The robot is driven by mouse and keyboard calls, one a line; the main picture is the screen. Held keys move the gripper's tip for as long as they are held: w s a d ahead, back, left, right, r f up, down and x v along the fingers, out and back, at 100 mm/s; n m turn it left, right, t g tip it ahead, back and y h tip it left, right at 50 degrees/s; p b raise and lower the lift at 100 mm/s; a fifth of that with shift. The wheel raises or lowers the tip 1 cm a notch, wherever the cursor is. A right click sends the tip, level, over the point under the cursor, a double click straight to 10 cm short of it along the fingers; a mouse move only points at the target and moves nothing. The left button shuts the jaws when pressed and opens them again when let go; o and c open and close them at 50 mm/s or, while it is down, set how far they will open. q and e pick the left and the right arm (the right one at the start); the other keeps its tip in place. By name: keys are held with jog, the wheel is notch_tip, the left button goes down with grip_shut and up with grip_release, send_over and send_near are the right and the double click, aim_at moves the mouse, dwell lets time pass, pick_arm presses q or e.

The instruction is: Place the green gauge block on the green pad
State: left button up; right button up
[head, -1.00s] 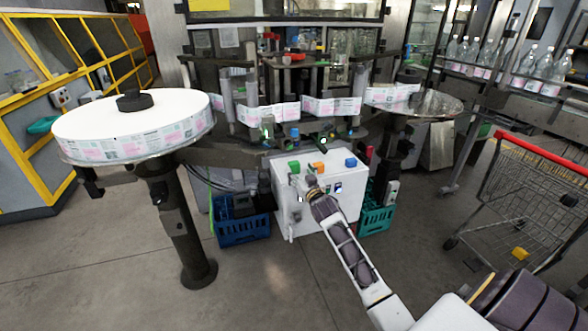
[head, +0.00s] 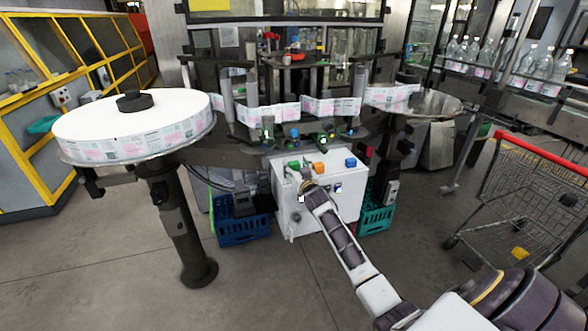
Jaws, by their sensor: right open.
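A small green block (head: 293,165) is at the left of the top of a white box (head: 284,205), in front of the labelling machine. My right gripper (head: 306,174) is open and small in view, just to the right of the green block and in front of the orange block. Its fingers are too small to tell whether they touch anything. I cannot make out a green pad; the arm and gripper hide part of the box. My left gripper is out of view.
An orange block (head: 319,168) and a blue block (head: 350,162) also sit on the box top. A blue crate (head: 243,230) and a teal crate (head: 375,220) flank the box. A reel table (head: 130,125) stands left, a shopping cart (head: 535,195) right. The front floor is clear.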

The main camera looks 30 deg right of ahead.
dwell(0.4)
jog(key=c, duration=1.1)
jog(key=shift+r, duration=0.1)
jog(key=shift+r, duration=4.95)
